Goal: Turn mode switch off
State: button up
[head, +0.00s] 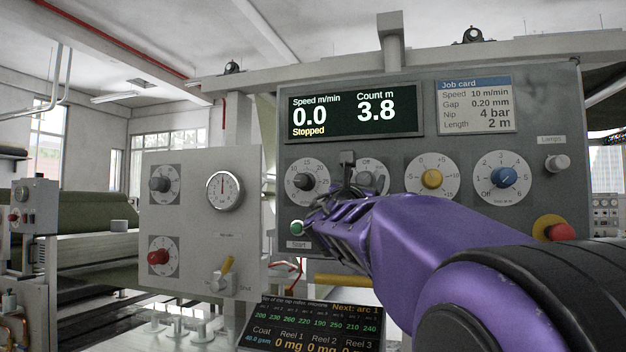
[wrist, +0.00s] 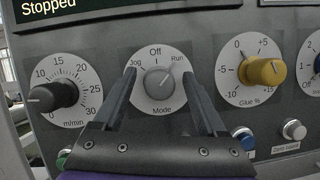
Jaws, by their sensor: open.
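The mode switch (wrist: 160,82) is a grey knob on a round white dial marked Jog, Off and Run. Its pointer mark appears to lean up and right, towards Run. In the head view the mode switch (head: 372,179) is partly hidden behind my gripper (head: 347,170). In the wrist view my gripper (wrist: 161,76) is open, with one finger on each side of the knob and a gap between each finger and the knob. I cannot tell how far the fingertips are from the panel.
The speed knob (wrist: 58,95) is left of the mode dial, and the yellow glue knob (wrist: 265,72) is right. A blue button (wrist: 244,138) and a grey button (wrist: 293,130) lie below. The display (head: 350,112) reads 0.0 and Stopped. A red stop button (head: 560,230) is at the right.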

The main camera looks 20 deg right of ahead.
grip_shut()
jog(key=shift+f+n+y, duration=0.1)
jog(key=shift+n+y, duration=0.2)
jog(key=shift+n, duration=0.2)
jog(key=n+t+y+b, duration=0.1)
jog(key=n, duration=0.1)
jog(key=n+t+y+b, duration=0.1)
jog(key=n+b, duration=0.1)
jog(key=n, duration=0.1)
jog(key=shift+n+t+y+b, duration=0.2)
jog(key=shift+n+y+b, duration=0.45)
jog(key=shift+n, duration=1.05)
jog(key=shift+n+t+y+b, duration=0.25)
jog(key=shift+n+y, duration=0.7)
jog(key=shift+n, duration=0.75)
